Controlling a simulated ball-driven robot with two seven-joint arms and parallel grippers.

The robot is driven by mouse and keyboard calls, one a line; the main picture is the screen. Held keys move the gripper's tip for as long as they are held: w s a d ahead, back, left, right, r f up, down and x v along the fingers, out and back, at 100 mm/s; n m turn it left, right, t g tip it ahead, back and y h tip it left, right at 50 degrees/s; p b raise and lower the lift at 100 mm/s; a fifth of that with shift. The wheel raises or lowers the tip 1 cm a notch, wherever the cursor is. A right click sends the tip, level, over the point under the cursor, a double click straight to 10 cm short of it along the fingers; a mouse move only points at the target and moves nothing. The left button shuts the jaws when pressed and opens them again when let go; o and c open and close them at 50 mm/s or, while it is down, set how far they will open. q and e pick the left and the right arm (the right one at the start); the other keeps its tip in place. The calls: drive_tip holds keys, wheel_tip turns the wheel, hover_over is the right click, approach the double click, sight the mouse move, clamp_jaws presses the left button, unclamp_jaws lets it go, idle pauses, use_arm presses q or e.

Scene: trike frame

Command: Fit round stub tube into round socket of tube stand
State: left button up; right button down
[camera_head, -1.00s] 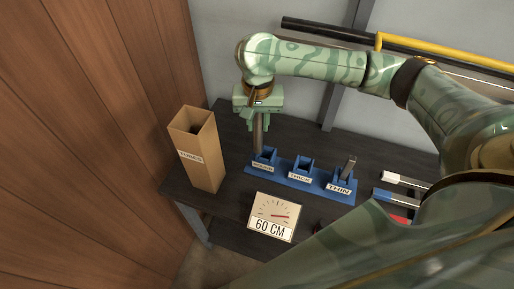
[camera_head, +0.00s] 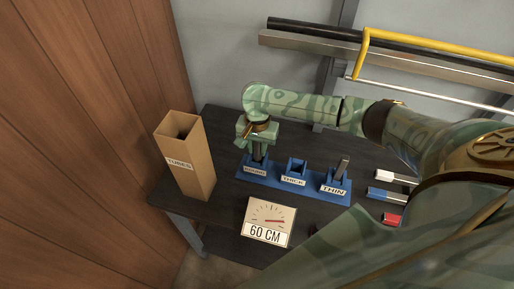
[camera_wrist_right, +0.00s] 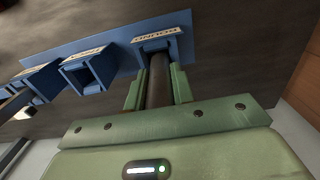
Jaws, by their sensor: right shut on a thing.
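The blue tube stand (camera_head: 283,187) lies on the dark bench, with three sockets in a row labelled ROUND, THICK and THIN. My right gripper (camera_head: 257,147) is directly above the left-hand round socket (camera_head: 256,169), shut on the dark round stub tube (camera_head: 258,155). The tube is close to upright, and its lower end appears to be inside the round socket. In the right wrist view the tube (camera_wrist_right: 158,78) runs between the fingers to the socket opening; its tip and seating depth are hidden. My left gripper is not in view.
A cardboard TUBES box (camera_head: 190,167) stands at left, and a 60 CM dial sign (camera_head: 267,221) in front. Coloured pieces (camera_head: 385,194) lie at right. Long bars and a yellow tube (camera_head: 420,49) are behind.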

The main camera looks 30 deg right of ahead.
drive_tip(key=c, duration=1.2)
unclamp_jaws()
drive_tip(key=shift+f, duration=0.1)
drive_tip(key=shift+r, duration=0.25)
wheel_tip(320, 180, up, 12)
drive_tip(key=p, duration=0.5)
